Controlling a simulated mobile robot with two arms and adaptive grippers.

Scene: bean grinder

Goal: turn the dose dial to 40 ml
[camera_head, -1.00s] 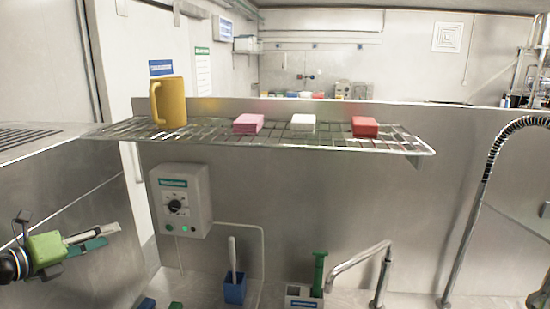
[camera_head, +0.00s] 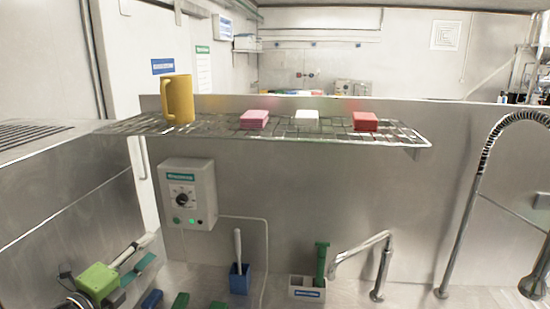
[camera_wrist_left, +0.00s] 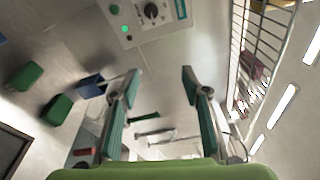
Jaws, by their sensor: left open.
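The dose dial (camera_head: 182,200) is a round black knob on a light grey box (camera_head: 205,200) mounted on the steel wall, below the wire shelf. The pointer is too small to read. My left gripper (camera_head: 150,248) is at the lower left, below and left of the box, apart from it. Its two green-padded fingers are open and empty. In the left wrist view the fingers (camera_wrist_left: 160,75) are spread, and the dial (camera_wrist_left: 151,11) shows beyond them at the top edge. My right gripper is out of view.
A wire shelf (camera_head: 230,139) juts out above the box, holding a yellow mug (camera_head: 179,100) and several small blocks. Below stand a blue holder (camera_head: 239,280) with a white-handled tool, a grey holder (camera_head: 305,289) and a tap (camera_head: 380,268). The wall right of the box is clear.

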